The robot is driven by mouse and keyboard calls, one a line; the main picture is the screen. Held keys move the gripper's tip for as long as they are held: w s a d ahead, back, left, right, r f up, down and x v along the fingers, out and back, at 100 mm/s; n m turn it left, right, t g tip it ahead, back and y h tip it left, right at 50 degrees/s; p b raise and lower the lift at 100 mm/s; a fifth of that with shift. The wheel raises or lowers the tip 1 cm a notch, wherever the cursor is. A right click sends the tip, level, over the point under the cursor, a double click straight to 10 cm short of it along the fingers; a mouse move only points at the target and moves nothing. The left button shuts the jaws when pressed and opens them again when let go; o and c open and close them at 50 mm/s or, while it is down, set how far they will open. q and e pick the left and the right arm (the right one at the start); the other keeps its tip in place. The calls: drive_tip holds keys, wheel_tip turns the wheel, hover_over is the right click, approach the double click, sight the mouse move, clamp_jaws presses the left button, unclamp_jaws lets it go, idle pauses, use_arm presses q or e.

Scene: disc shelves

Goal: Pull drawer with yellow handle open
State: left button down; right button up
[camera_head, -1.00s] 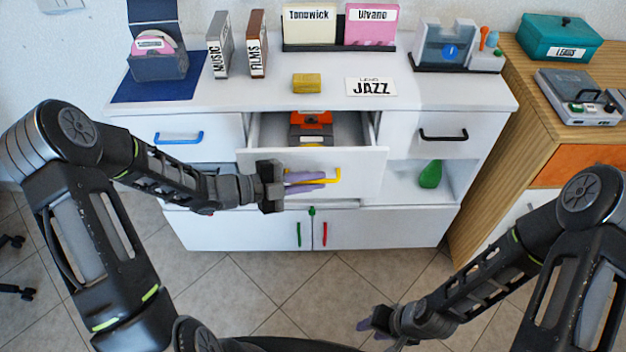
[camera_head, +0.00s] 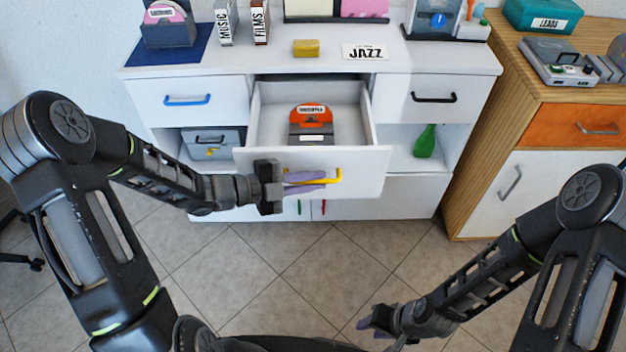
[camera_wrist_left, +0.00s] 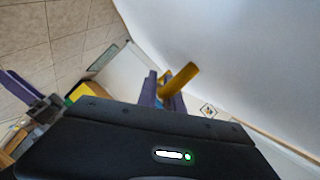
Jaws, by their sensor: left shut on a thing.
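The white middle drawer (camera_head: 360,172) stands well open in the head view. Its yellow handle (camera_head: 338,176) is on the drawer's front. My left gripper (camera_head: 318,181) is shut on this handle, coming from the left. In the left wrist view the yellow handle (camera_wrist_left: 180,82) shows between the purple fingers (camera_wrist_left: 163,92). An orange-and-grey disc box (camera_head: 311,124) sits inside the drawer. My right gripper (camera_head: 366,324) hangs low over the floor, apart from the cabinet; its finger opening is too small to tell.
Drawers with a blue handle (camera_head: 187,100) and a black handle (camera_head: 434,97) flank it, shut. A green vase (camera_head: 425,140) stands in the right niche. A yellow block (camera_head: 306,47) and a JAZZ card (camera_head: 364,52) lie on top. A wooden cabinet (camera_head: 476,160) stands right. The floor ahead is clear.

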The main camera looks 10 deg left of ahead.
idle(0.3)
use_arm(q)
drive_tip(key=c, duration=1.8)
unclamp_jaws()
drive_tip(key=shift+o, duration=0.2)
drive_tip(key=v, duration=0.8)
